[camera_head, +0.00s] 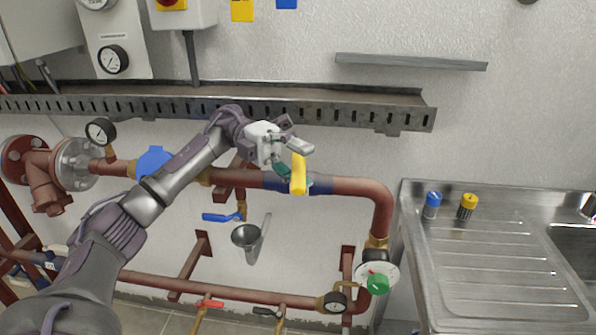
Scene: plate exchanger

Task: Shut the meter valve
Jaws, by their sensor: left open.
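A valve with a yellow lever (299,176) sits on the upper red-brown pipe, right of the blue round-capped meter (154,161). No label shows which valve is the meter valve. The yellow lever stands roughly upright in the picture, crossing the pipe line. My left gripper (296,160) is open, with its fingers by the lever's upper end. One finger is above and one is lower left; I cannot tell whether either touches the lever. My arm hides part of the pipe and meter. My right gripper is not in view.
A slotted metal cable tray (395,112) runs close above the pipe. A blue-lever valve (221,217) and a metal funnel (245,236) are below. A red-lever valve (208,304) and a green knob (377,284) are lower. A steel sink (485,262) stands at right.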

